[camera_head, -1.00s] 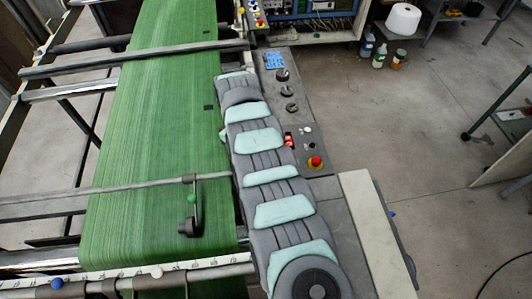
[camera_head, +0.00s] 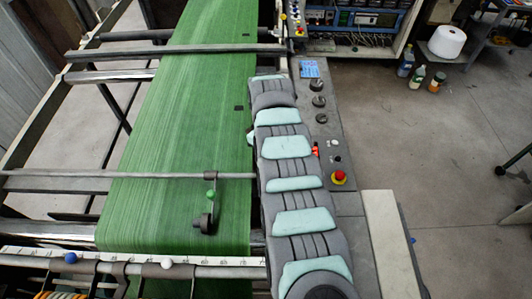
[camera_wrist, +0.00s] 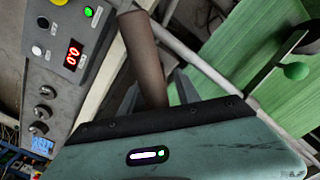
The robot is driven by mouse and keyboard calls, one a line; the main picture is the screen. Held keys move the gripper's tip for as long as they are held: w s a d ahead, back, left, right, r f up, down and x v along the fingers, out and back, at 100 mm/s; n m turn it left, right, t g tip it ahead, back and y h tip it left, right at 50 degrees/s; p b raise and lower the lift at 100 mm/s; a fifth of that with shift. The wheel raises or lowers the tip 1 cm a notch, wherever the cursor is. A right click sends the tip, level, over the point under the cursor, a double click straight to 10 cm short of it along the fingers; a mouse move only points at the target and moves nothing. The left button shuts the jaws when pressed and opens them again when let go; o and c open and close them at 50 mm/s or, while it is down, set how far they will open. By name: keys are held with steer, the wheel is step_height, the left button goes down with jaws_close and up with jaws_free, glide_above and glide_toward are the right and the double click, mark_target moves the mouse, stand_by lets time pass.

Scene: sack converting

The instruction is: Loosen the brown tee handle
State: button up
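In the wrist view a brown round bar (camera_wrist: 145,55) stands tilted between the control panel and the green belt. It may be part of the brown tee handle, but I cannot tell for sure. Its lower end goes out of sight behind the teal housing of my gripper (camera_wrist: 185,140), which fills the bottom of the view. In the head view my grey and teal arm lies along the belt's right edge, with my gripper and the tee handle not visible there.
The green belt (camera_head: 180,130) runs left of my arm. A rail with a small green-knobbed bracket (camera_head: 211,200) crosses it. A control panel (camera_head: 326,120) with a red emergency button (camera_head: 339,177) and dark knobs is close on the right.

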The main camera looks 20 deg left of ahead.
step_height(320, 180, up, 11)
steer(key=shift+f+b, duration=0.1)
steer(key=shift+b, duration=0.3)
steer(key=shift+c, duration=0.4)
